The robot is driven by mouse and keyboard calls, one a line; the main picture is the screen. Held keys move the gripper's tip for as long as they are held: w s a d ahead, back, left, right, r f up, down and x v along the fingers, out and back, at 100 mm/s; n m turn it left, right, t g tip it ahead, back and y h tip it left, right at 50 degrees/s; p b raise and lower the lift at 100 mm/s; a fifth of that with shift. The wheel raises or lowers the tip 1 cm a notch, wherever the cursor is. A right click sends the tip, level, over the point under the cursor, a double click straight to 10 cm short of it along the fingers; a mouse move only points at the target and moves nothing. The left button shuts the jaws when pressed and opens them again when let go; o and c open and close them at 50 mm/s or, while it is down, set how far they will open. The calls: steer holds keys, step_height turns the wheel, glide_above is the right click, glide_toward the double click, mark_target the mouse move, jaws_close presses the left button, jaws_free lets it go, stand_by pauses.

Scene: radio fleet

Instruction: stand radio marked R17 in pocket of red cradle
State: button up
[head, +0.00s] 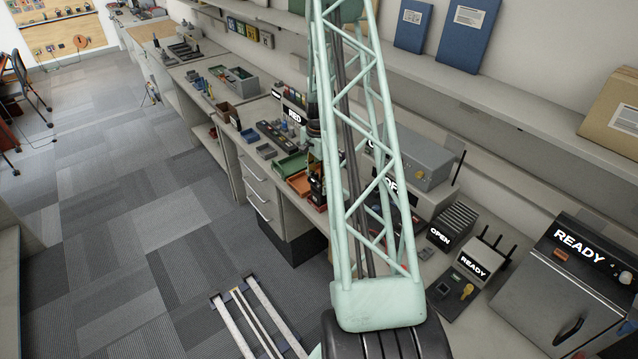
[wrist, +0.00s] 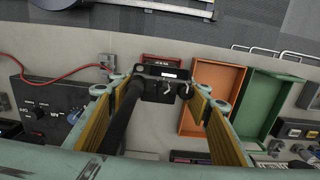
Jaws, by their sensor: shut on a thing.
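My gripper (wrist: 160,90) shows in the wrist view with its yellow-padded fingers shut on a black radio (wrist: 163,74). The radio's thick black antenna (wrist: 122,118) points up toward the camera. Two small knobs or clips show on its top, and I cannot read R17 on it. Just beyond the radio a red piece (wrist: 160,57) with a small dark label shows, likely the red cradle. The radio covers most of it, so I cannot tell whether the radio is inside the pocket or above it. In the head view my arm largely hides the gripper.
An orange tray (wrist: 206,68) and a green tray (wrist: 262,78) lie to the right in the wrist view. A dark panel box (wrist: 45,112) with a red cable (wrist: 75,72) is at left. In the head view a RED sign (head: 295,116) and a grey box (head: 415,160) stand on the bench.

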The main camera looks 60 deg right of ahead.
steer(key=shift+f, duration=0.35)
steer(key=o, duration=1.1)
steer(key=shift+r, duration=0.15)
steer(key=shift+w+r+b, duration=0.2)
steer(key=shift+r+b, duration=0.5)
steer(key=shift+r, duration=6.05)
steer(key=shift+r, duration=0.1)
